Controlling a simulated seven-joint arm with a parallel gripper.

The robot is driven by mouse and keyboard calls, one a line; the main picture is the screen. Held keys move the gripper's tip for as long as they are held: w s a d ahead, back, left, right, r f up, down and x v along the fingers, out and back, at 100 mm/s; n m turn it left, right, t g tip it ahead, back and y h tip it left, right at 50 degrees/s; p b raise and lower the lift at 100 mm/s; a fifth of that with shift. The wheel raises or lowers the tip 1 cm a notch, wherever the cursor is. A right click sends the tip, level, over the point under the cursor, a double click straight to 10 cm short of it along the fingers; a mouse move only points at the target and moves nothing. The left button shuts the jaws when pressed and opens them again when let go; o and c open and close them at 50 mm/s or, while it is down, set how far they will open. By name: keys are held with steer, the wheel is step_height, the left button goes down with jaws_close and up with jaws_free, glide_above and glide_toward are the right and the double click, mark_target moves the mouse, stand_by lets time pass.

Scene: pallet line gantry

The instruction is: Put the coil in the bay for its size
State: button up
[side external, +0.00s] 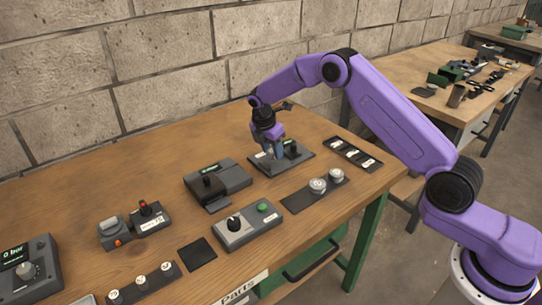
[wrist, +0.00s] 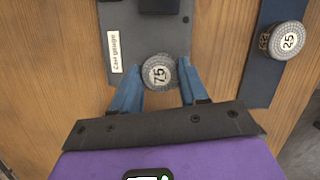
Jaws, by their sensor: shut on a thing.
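My gripper (side external: 272,158) points down over a dark grey plate (side external: 302,162) at the back of the bench. In the wrist view its blue fingers (wrist: 160,88) are shut on a round grey coil (wrist: 158,73) with a white top marked 75. The coil overlaps the plate's near edge in that view; I cannot tell whether it touches the plate. In the side view the fingers largely hide it. Another coil marked 25 (wrist: 288,40) stands on a dark strip (wrist: 252,75) to the right. A black tray with several white-labelled bays (side external: 353,153) lies further right; its labels are too small to read.
A black block (side external: 290,148) stands on the plate beside my gripper. A grey device with a green display (side external: 217,180) is to the left, and a box with a knob and green button (side external: 247,226) is nearer. Bare wood lies between them.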

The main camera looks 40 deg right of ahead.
mark_target(270, 151)
steer(key=shift+w+f, duration=0.2)
steer(key=shift+f, duration=1.35)
steer(key=o, duration=1.2)
steer(key=shift+f, duration=0.15)
steer(key=v, duration=1.1)
steer(key=a+v, duration=0.1)
steer(key=v, duration=0.5)
